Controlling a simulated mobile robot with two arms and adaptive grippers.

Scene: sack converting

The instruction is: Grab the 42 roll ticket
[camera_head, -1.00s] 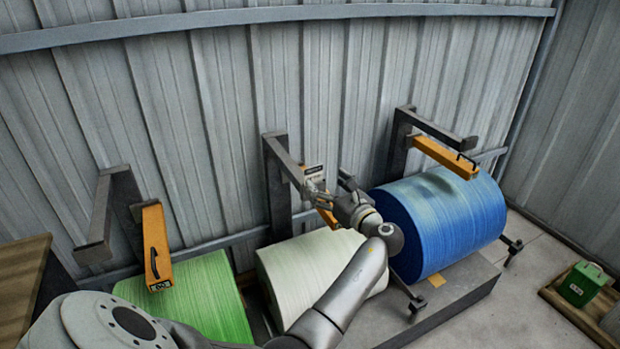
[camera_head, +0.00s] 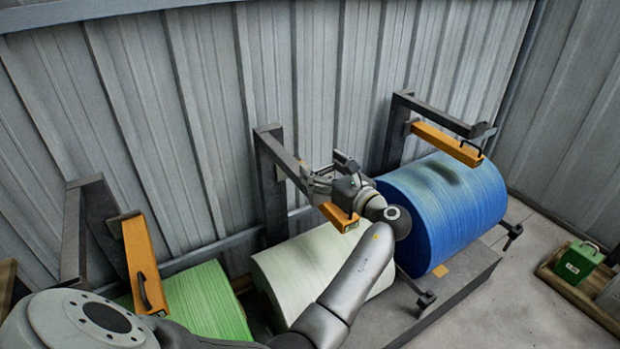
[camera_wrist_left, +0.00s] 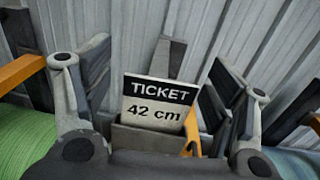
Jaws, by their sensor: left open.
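The white ticket (camera_wrist_left: 155,101) with a black band reading TICKET and "42 cm" stands upright in a grey holder (camera_wrist_left: 150,139) in the left wrist view. My left gripper (camera_wrist_left: 155,85) is open, with one finger on each side of the ticket and visible gaps between. In the head view my left gripper (camera_head: 328,172) is at the end of the middle bracket (camera_head: 271,185), above the white roll (camera_head: 310,272). The ticket is hidden behind the gripper there. My right gripper is not in view.
An orange bar (camera_head: 340,217) hangs just below the gripper. A blue roll (camera_head: 440,215) stands close to the right, under another bracket. A green roll (camera_head: 205,300) and orange bar (camera_head: 143,265) are at left. A green box (camera_head: 578,262) is at far right.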

